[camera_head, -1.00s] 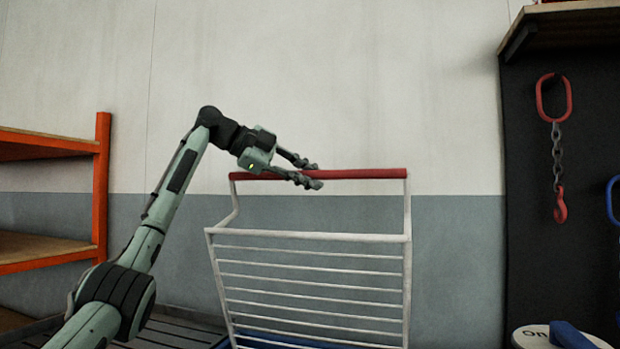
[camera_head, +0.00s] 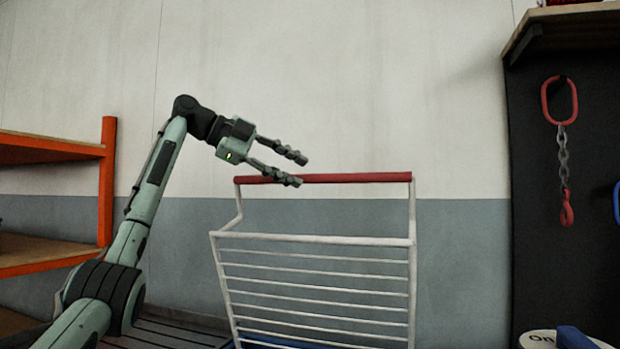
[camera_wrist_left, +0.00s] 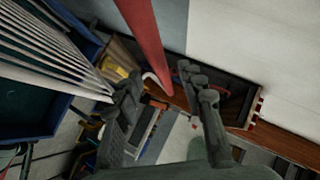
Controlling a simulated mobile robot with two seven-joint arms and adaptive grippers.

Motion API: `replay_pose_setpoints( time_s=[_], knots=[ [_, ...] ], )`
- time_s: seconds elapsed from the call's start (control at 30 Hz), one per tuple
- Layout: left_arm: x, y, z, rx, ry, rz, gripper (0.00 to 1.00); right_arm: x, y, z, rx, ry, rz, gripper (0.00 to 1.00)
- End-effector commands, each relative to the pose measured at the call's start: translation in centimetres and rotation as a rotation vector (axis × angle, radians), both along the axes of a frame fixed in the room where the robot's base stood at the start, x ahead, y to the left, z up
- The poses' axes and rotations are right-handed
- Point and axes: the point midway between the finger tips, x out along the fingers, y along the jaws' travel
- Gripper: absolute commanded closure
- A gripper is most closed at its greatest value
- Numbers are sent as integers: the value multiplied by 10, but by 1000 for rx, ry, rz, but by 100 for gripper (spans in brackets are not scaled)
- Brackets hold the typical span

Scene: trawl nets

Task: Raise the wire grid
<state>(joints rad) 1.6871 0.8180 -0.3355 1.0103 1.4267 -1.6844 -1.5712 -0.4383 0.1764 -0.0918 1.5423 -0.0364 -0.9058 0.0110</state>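The white wire grid (camera_head: 318,277) stands steeply upright, leaning slightly, with its red handle bar (camera_head: 365,177) level along the top. Its lower end is cut off by the frame. My left gripper (camera_head: 300,170) is open and empty at the bar's left part. One finger shows in front of the bar, the other above it. In the left wrist view the red bar (camera_wrist_left: 147,42) runs between the spread fingers (camera_wrist_left: 163,85), apart from both, and the white wires (camera_wrist_left: 45,45) show at left. My right gripper is not in view.
A blue crate (camera_wrist_left: 83,38) lies below the grid. An orange-framed shelf (camera_head: 108,180) stands at left. The wall behind is bare.

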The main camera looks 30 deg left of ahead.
Motion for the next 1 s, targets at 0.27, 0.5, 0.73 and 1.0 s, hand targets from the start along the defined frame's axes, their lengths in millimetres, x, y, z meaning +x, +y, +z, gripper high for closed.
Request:
replay_pose_setpoints(
  time_s=[0.27,0.5,0.73,1.0],
  knots=[
    [-36,28,21,0,-2,2,61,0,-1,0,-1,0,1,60],
    [-46,35,26,0,0,0,61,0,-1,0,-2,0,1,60],
    [-46,35,26,0,0,0,61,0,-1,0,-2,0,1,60],
    [-46,34,25,0,0,0,61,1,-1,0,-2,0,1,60]
  ],
)
